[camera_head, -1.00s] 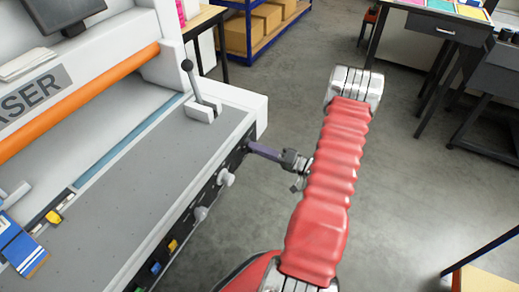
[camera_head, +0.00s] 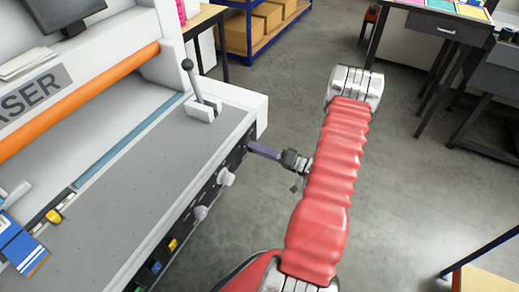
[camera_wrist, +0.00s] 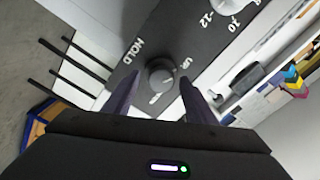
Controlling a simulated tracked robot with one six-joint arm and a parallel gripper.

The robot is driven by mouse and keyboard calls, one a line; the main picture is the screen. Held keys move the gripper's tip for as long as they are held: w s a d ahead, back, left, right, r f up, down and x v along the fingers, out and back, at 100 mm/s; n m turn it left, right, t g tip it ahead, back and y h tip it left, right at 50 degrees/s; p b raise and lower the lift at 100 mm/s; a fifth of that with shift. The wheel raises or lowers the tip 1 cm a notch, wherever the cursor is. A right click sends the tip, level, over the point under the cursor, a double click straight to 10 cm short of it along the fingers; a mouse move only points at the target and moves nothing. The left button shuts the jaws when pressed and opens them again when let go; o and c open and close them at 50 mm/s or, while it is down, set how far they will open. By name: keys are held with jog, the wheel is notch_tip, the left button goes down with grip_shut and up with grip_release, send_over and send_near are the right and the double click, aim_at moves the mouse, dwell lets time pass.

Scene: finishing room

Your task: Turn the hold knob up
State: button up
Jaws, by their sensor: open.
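The hold knob (camera_wrist: 159,74) is a round dark grey knob on a black panel in the wrist view. The word HOLD is printed to its upper left and UP to its upper right. A small white mark shows at its lower side, away from UP. My gripper (camera_wrist: 158,80) is open, with one dark purple finger on each side of the knob. I cannot tell whether the fingers touch it. In the head view my gripper (camera_head: 263,151) reaches the far end of the machine's front panel, and the hold knob cannot be made out there.
A white knob (camera_wrist: 235,12) with numbers around it sits beyond the hold knob. Two white knobs (camera_head: 226,177) and coloured buttons (camera_head: 172,245) line the machine front. A lever (camera_head: 193,80) stands on top. Grey floor (camera_head: 405,190) is clear right of my arm.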

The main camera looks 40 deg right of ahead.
jog(key=v, duration=1.3)
jog(key=shift+s, duration=0.4)
dwell(0.5)
